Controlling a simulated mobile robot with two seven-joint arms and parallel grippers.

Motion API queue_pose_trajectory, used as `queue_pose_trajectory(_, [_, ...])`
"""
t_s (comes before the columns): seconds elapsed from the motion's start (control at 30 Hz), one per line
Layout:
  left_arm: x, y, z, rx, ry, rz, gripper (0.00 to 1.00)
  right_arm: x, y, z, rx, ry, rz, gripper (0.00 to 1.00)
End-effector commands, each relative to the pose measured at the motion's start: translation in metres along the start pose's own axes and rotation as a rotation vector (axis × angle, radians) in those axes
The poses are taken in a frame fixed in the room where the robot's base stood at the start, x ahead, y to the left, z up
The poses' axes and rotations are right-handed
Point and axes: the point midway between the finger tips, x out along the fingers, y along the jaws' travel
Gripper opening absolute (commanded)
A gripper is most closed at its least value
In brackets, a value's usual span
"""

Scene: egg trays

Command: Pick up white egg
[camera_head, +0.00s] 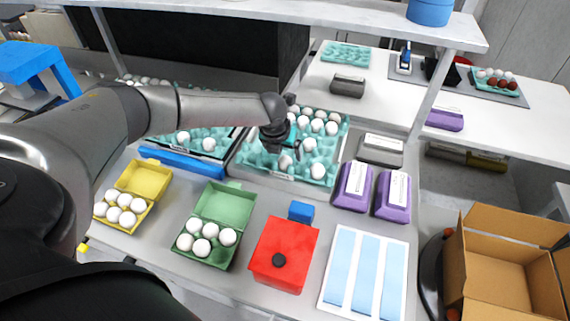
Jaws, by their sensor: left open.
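Several white eggs sit in a teal egg tray (256,158) in the middle of the table. My left gripper (284,152) is low over this tray, pointing down, with its jaws open. A white egg (285,162) lies right by its fingertips. It looks to be beside or between them; I cannot tell which. More white eggs (318,171) lie just to the right, and others fill the tray's back rows. My left arm comes in from the left and hides part of a second teal tray with white eggs (208,144). My right gripper is not in view.
In front stand an open yellow carton (147,180) and an open green carton (222,205), both holding white eggs. A red box (284,252), blue strips on a white sheet (364,272) and purple cartons (354,186) stand to the right. A shelf (300,12) spans above. An open cardboard box (510,262) is at lower right.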

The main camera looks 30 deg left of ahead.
Motion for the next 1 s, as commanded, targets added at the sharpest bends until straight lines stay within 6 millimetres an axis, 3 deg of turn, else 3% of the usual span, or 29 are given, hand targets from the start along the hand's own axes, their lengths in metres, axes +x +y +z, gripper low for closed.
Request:
queue_pose_trajectory(0.4, [0.044,0.004,-0.003,-0.001,0.004,0.001,0.90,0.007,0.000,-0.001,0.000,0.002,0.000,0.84])
queue_pose_trajectory(0.8, [0.050,0.004,-0.003,0.000,0.002,0.001,0.90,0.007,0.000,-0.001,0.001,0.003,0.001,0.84])
queue_pose_trajectory(1.0, [0.050,0.004,-0.003,-0.001,0.002,0.001,0.68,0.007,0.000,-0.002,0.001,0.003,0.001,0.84])
